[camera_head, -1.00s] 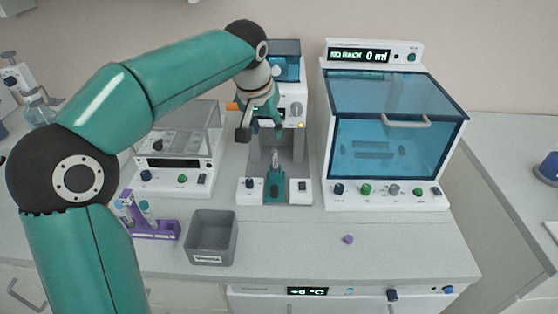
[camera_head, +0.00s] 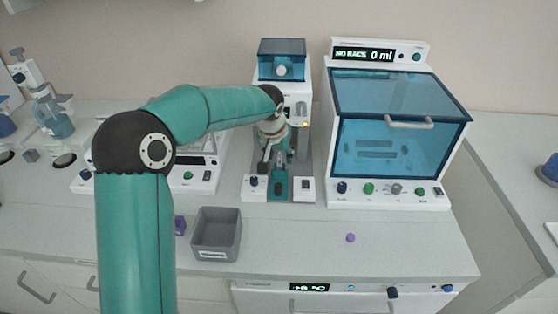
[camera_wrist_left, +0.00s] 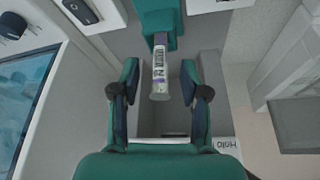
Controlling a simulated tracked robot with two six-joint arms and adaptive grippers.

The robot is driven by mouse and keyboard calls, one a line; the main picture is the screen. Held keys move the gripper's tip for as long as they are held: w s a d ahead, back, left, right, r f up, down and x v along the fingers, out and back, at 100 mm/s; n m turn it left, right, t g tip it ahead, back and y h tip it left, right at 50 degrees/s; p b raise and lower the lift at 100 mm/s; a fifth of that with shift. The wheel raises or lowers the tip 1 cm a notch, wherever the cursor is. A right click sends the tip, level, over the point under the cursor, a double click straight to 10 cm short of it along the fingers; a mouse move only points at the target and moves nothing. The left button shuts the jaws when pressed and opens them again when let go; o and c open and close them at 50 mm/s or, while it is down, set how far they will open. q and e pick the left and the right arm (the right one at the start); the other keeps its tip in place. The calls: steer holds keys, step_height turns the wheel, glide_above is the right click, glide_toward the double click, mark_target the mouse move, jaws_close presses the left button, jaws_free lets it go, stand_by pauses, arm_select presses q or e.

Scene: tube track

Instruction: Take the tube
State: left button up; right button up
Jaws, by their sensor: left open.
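The tube (camera_wrist_left: 160,72) is a clear one with a printed label, seen in the left wrist view with its upper end in the teal holder (camera_wrist_left: 158,18). In the head view the teal holder (camera_head: 280,188) sits at the foot of the white device (camera_head: 297,118). My left gripper (camera_head: 277,152) is at the front of this device, over the holder. In the left wrist view its open fingers (camera_wrist_left: 160,88) stand on both sides of the tube, with gaps visible on each side. My right gripper is out of view.
A grey bin (camera_head: 216,235) stands front left of the device. A purple cap (camera_head: 350,238) lies on the counter to the right. A large blue-windowed cabinet (camera_head: 390,148) closes off the right side.

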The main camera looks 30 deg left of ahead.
arm_select(q)
steer(key=shift+f, duration=0.3)
jaws_close()
steer(key=shift+r, duration=0.15)
steer(key=shift+r, duration=0.55)
step_height(320, 180, up, 19)
steer(key=p, duration=0.2)
steer(key=shift+f, duration=0.15)
